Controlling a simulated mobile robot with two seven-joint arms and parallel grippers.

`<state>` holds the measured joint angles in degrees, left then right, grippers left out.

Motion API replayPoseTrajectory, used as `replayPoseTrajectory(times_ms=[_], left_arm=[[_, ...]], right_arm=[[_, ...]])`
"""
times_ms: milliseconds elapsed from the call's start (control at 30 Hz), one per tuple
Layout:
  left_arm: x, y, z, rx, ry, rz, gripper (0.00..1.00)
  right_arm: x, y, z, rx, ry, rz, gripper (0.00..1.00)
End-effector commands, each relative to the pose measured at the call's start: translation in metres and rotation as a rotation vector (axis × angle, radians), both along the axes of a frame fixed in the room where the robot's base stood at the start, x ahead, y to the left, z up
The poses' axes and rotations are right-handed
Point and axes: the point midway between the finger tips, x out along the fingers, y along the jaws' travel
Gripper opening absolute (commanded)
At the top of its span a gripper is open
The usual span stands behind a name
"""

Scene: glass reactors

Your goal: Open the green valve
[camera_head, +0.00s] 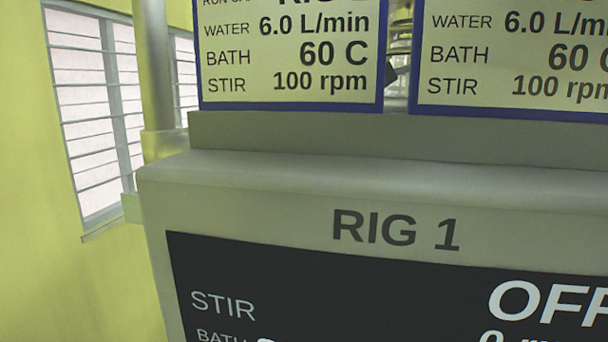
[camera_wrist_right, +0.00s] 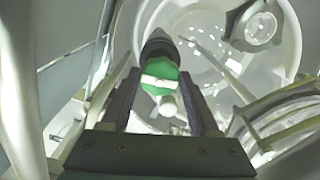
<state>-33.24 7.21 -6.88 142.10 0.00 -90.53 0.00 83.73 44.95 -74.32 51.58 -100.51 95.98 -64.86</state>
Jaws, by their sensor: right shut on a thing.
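The green valve (camera_wrist_right: 158,76) shows in the right wrist view, a green knob with a pale bar across it, on a dark stem or fitting above it. My right gripper (camera_wrist_right: 162,88) has its two dark fingers on either side of the green knob and is shut on it. The exact contact of the fingertips is hard to see. The head view shows neither the valve nor either gripper. My left gripper is not in view.
The head view is filled by a panel marked RIG 1 (camera_head: 395,230), with STIR and OFF on its dark screen. Two cards (camera_head: 290,60) with run settings stand behind it. In the wrist view, clear glass and metal frame bars (camera_wrist_right: 285,115) crowd around the gripper.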

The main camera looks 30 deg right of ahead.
Motion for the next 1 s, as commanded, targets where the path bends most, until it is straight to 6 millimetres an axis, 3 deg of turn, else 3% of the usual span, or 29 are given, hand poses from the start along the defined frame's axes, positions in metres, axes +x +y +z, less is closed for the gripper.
replayPoseTrajectory(times_ms=[1000], left_arm=[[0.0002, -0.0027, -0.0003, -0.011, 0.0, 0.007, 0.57]], right_arm=[[-0.0034, 0.0003, 0.0008, 0.004, 0.002, 0.964, 0.06]])
